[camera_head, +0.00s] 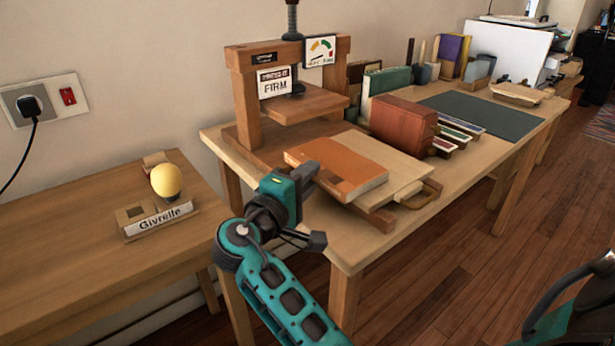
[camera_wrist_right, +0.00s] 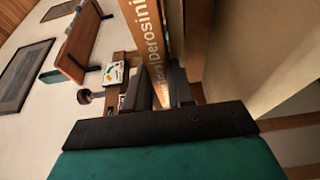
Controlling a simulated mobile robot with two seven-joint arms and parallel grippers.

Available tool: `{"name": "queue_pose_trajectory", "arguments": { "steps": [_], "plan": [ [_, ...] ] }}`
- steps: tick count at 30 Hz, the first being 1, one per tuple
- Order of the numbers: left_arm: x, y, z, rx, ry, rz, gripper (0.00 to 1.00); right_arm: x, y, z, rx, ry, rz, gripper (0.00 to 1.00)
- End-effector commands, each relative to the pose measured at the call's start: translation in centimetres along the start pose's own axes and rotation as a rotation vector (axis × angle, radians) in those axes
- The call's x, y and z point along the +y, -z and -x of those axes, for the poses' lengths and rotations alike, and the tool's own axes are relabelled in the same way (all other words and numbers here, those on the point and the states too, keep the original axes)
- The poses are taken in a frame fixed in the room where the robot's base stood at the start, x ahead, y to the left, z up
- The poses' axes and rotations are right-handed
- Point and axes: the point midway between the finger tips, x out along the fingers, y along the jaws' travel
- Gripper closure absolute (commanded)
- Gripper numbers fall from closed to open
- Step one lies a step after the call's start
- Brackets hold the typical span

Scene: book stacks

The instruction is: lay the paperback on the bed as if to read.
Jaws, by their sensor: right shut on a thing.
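The orange paperback (camera_head: 345,163) is closed and lies roughly flat over the pale wooden board with a handle (camera_head: 408,172) in front of the press. I cannot tell whether it rests on the board or is just above it. My right gripper (camera_head: 318,181) is shut on its near left end. In the right wrist view the jaws (camera_wrist_right: 164,88) pinch the paperback's lettered spine (camera_wrist_right: 160,30). The wooden press (camera_head: 243,100) stands behind, its platen (camera_head: 292,104) raised above its base.
Right of the board stand a reddish-brown box (camera_head: 403,122), several small coloured swatches and upright books (camera_head: 390,80). A dark mat (camera_head: 485,115) lies farther right. On the left table (camera_head: 60,255) is a "Givrette" holder (camera_head: 160,222) with a yellow bulb-shaped thing (camera_head: 166,181).

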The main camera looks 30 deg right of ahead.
Motion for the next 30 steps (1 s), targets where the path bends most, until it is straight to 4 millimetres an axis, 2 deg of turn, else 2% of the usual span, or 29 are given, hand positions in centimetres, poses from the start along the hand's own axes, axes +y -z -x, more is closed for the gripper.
{"name": "queue_pose_trajectory", "arguments": {
  "steps": [15, 16, 24, 30],
  "plan": [
    [-0.33, -0.13, -0.15, 0.003, 0.006, -0.002, 0.72, -0.42, 0.01, 0.00, 0.000, -0.002, -0.001, 1.00],
    [-0.34, -0.11, -0.14, 0.003, 0.006, -0.002, 0.72, -0.37, 0.01, 0.00, 0.000, -0.002, -0.001, 0.74],
    [-0.35, -0.13, -0.14, 0.003, 0.006, -0.003, 0.72, -0.42, 0.01, 0.01, 0.000, -0.001, -0.001, 0.48],
    [-0.33, -0.16, -0.15, 0.002, 0.006, -0.003, 0.72, -0.54, 0.00, 0.02, 0.000, 0.002, 0.001, 0.47]
  ]
}}
